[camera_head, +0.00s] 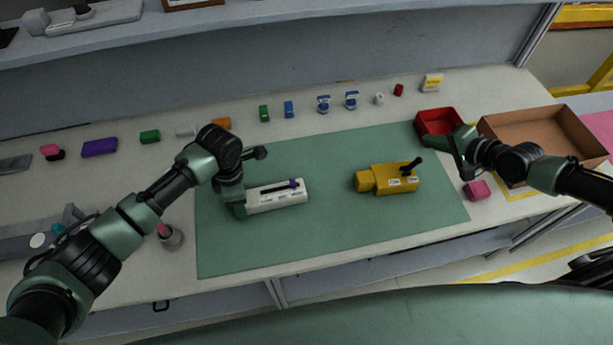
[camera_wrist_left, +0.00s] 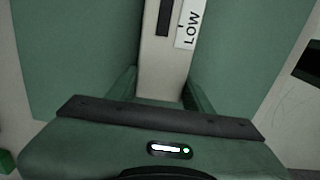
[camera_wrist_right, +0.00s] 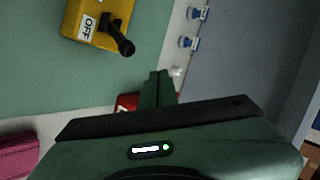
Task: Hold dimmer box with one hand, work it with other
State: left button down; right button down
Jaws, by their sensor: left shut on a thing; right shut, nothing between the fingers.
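The dimmer box (camera_head: 277,197) is a long white box with a dark slot and a purple slider knob (camera_head: 294,184) near its right end. It lies on the green mat (camera_head: 330,245). My left gripper (camera_head: 240,207) is shut on the box's left end; in the left wrist view the white box (camera_wrist_left: 160,60) lies between the fingers, with a "LOW" label showing. My right gripper (camera_head: 467,170) is shut and empty, above the table's right side near the red bin. In the right wrist view its fingertips (camera_wrist_right: 158,78) are together with nothing between them.
A yellow switch box (camera_head: 388,180) with a black lever stands on the mat, right of the dimmer box. A red bin (camera_head: 437,121), a brown tray (camera_head: 530,135) and a pink block (camera_head: 477,190) are at the right. Several small parts line the back. The mat's front is clear.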

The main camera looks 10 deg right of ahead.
jog(key=w+a+r+n+g+y, duration=0.1)
jog(key=w+a+r+n, duration=0.6)
jog(key=a+r, duration=0.15)
pick_arm(q)
jog(key=shift+a, duration=0.1)
pick_arm(e)
jog(key=n+g+y, duration=0.2)
jog(key=n+g, duration=0.3)
jog(key=n, duration=0.1)
send_near(293, 183)
jog(key=w+f, duration=0.1)
jog(key=f, duration=0.1)
jog(key=w+d+f, duration=0.1)
jog(key=f, duration=0.1)
jog(key=w+d+f, duration=0.1)
jog(key=f, duration=0.1)
jog(key=shift+w+d, duration=0.1)
jog(key=shift+d, duration=0.05)
jog(key=a, duration=0.3)
jog(key=shift+a+f, duration=0.15)
jog(key=shift+a, duration=0.4)
